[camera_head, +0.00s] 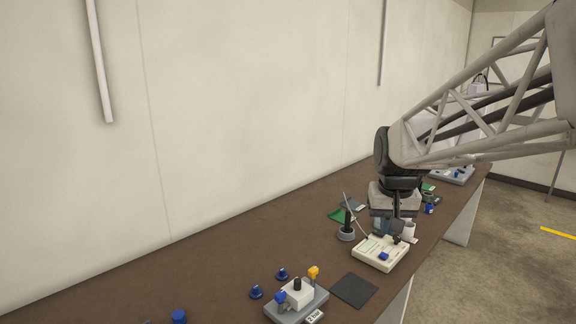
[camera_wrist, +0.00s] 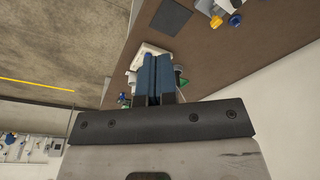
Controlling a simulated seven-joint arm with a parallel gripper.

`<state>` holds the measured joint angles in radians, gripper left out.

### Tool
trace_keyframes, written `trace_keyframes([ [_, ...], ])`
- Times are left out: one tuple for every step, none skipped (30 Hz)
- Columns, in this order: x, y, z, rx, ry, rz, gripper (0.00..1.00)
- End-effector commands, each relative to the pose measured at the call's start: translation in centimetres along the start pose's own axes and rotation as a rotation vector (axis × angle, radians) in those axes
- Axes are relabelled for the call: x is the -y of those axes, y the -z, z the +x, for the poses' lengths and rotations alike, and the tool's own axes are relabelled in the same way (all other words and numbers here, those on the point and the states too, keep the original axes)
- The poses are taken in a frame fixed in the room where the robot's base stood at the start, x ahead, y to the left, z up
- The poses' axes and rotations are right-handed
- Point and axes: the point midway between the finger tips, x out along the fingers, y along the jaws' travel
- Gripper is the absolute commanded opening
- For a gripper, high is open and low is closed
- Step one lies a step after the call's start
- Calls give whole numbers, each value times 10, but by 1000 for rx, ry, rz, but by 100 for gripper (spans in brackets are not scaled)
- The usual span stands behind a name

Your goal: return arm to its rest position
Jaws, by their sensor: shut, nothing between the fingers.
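My gripper (camera_head: 395,226) is at the end of my arm, which reaches in from the upper right over the bench. Its fingers point down above or just behind a cream instrument box (camera_head: 380,253) with a blue part on it. In the wrist view my gripper (camera_wrist: 154,60) shows two dark blue fingers side by side, shut with nothing between them. The fingers partly cover the cream box (camera_wrist: 150,48) there. I cannot tell whether they touch it.
The brown bench (camera_head: 225,262) runs along a pale wall. A black upright holder (camera_head: 347,228) stands close left of my gripper. A dark mat (camera_head: 354,290) and a grey-based fixture (camera_head: 297,299) with blue and yellow parts lie nearer. Open space is above the bench.

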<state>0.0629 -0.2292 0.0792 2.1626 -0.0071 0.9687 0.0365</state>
Motion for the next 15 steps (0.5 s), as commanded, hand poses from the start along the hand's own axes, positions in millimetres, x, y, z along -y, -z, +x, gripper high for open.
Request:
trace_keyframes([
  [1,-13,-3,-6,1,-4,0],
  [2,-21,-3,-7,1,-6,0],
  [2,-30,-5,-10,1,-10,0],
  [3,-38,-5,-12,1,-12,0],
  [4,-45,-6,-14,2,-14,0],
  [4,-55,-6,-17,2,-17,0],
  [4,-62,-6,-19,2,-19,0],
  [5,-70,-7,-21,3,-21,0],
  [5,-79,-7,-24,3,-24,0],
  [6,-87,-7,-26,3,-26,0],
  [6,-94,-7,-28,3,-28,0],
  [6,-104,-7,-31,4,-31,0],
  [6,-111,-6,-33,4,-33,0],
  [7,-118,-6,-35,4,-36,0],
  [7,-128,-5,-38,5,-38,0],
])
